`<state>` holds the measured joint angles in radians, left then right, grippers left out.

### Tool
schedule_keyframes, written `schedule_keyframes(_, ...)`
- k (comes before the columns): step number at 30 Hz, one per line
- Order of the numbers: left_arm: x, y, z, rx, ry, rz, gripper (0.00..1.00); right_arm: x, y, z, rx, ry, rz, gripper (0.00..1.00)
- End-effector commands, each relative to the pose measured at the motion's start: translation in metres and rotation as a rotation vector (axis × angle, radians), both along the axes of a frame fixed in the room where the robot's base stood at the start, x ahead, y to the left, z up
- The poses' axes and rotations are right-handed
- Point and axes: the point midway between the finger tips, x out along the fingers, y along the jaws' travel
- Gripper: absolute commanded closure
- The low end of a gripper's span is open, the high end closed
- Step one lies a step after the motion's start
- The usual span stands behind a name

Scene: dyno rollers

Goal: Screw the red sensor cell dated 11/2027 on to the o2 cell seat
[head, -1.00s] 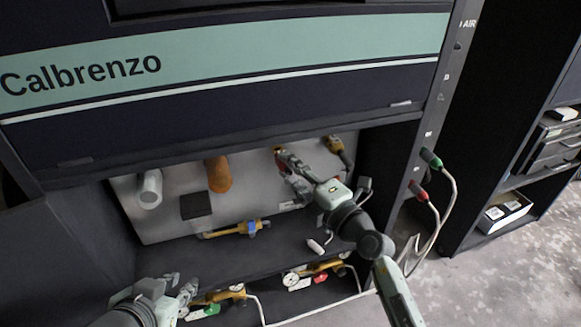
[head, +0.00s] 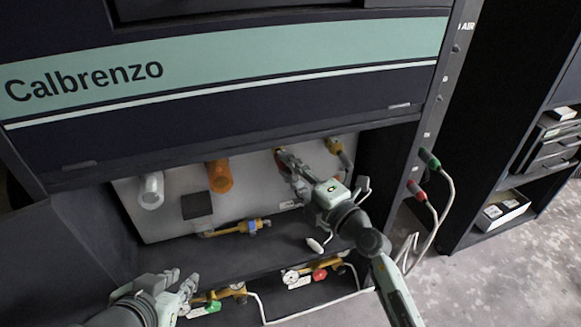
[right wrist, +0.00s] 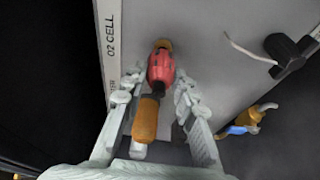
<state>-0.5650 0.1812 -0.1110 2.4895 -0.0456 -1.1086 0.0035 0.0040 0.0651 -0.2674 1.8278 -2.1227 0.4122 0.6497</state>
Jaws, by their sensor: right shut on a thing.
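The red sensor cell (right wrist: 161,69) sits between the fingers of my right gripper (right wrist: 157,82), which is shut on it. The cell's far end meets a brass-coloured ring, the o2 cell seat (right wrist: 162,44), on the grey panel beside the "O2 CELL" label (right wrist: 111,45). I cannot tell how far the threads are engaged. The date on the cell is not readable. In the head view my right gripper (head: 286,160) is at the panel's upper right and hides most of the cell. My left gripper (head: 184,284) looks open and empty at the lower left.
An orange cylinder (head: 219,177), a white cylinder (head: 151,190) and a black square (head: 196,205) are on the panel. A brass fitting with a blue part (head: 253,226) is below. Gauges with a green (head: 214,306) and a red knob (head: 319,274) stand lower. Hoses run right.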

Motion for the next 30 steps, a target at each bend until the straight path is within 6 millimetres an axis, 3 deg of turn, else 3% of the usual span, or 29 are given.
schedule_keyframes(30, 0.0000, 0.0000, 0.0080, 0.000, 0.000, 0.000, 0.77, 0.0032, 0.0014, -0.0001, 0.001, -0.001, 0.000, 1.00)
